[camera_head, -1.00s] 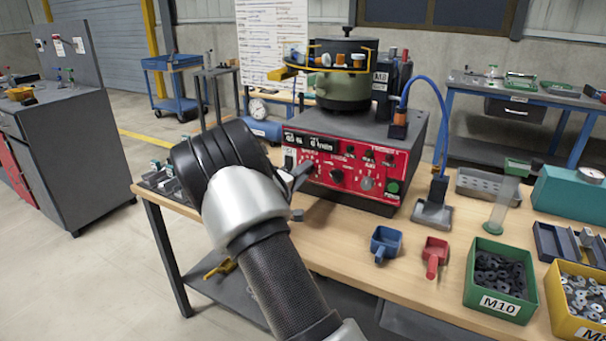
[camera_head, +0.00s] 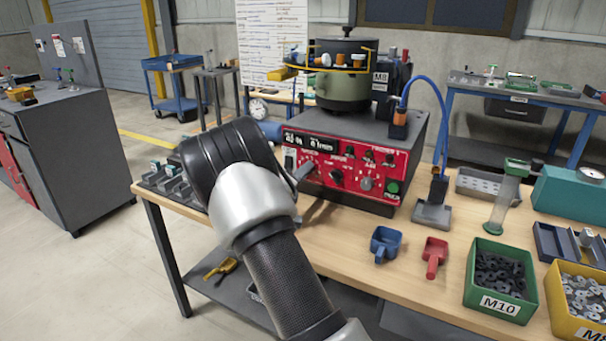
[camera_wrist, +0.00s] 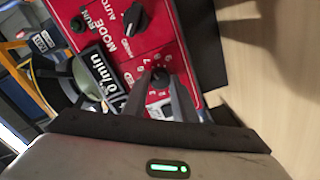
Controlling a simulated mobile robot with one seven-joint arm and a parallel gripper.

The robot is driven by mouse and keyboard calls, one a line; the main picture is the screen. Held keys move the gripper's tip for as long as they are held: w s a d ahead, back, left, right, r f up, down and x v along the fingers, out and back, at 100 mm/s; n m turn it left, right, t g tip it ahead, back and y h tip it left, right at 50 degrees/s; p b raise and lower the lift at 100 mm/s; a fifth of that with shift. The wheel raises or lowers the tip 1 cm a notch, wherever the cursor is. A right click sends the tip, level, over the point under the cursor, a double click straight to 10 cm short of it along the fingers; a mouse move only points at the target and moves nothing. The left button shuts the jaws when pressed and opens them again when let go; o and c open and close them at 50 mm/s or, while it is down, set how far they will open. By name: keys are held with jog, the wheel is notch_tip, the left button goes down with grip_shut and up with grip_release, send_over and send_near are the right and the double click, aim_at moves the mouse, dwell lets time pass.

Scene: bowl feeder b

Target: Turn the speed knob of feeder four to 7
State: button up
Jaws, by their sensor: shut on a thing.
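The feeder control box (camera_head: 400,140) has a red front panel and carries a dark green bowl (camera_head: 342,88). Printed numbers ring the knob; a 7 and 8 seem to show, but the pointer is hard to read. The knob is hidden behind my gripper in the head view. A black mode knob (camera_wrist: 136,18) is beside it.
A grey knob (camera_head: 367,184) and a green button (camera_head: 393,187) are farther right on the panel. A blue scoop (camera_head: 386,243), a red scoop (camera_head: 434,255) and a green M10 bin (camera_head: 500,280) stand on the bench. Bare wood lies before the box.

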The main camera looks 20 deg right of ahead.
jog(key=o, duration=1)
jog(key=shift+o, duration=0.2)
jog(key=p+v, duration=0.2)
jog(key=v, duration=1.5)
jog(key=shift+s+a, duration=0.2)
